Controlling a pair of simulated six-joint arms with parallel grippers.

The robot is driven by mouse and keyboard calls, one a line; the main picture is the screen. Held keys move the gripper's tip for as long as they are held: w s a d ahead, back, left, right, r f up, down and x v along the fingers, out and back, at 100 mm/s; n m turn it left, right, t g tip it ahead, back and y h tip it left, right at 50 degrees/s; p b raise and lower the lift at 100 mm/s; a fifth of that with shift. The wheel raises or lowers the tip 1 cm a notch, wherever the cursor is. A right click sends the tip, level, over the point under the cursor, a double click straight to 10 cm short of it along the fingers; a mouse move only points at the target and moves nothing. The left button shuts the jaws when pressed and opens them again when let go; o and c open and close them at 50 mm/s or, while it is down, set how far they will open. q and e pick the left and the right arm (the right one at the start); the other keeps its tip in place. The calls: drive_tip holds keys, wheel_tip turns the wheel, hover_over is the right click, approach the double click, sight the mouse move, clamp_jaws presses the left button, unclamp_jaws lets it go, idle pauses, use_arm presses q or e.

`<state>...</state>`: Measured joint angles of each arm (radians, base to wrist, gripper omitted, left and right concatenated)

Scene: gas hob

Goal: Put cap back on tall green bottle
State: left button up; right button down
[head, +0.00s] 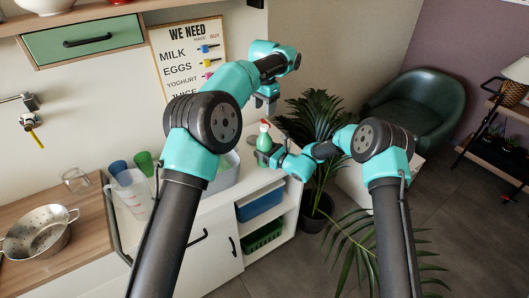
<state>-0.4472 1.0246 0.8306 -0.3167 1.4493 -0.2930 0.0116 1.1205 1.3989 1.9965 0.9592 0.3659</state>
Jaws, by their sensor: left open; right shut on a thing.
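The green bottle (264,142) stands upright near the right end of the white counter, with a small red top (264,125) at its upper end. I cannot tell whether this red top is the cap seated on the neck. My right gripper (266,157) reaches in from the right and is shut on the green bottle, low on its body; its fingers are small in view. My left gripper (266,106) is open, pointing down above the bottle and apart from it. It appears empty. No separate cap can be made out.
Blue and green cups (144,163), a clear measuring jug (132,193) and a glass (76,179) stand to the left. A metal colander (38,233) sits on the wooden worktop. A plant (314,122) is close behind my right gripper. A white container (225,172) is left of the bottle.

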sight(265, 126)
use_arm(q)
drive_tip(key=n, duration=2)
drive_tip(key=shift+f, duration=0.15)
drive_tip(key=shift+f, duration=3.85)
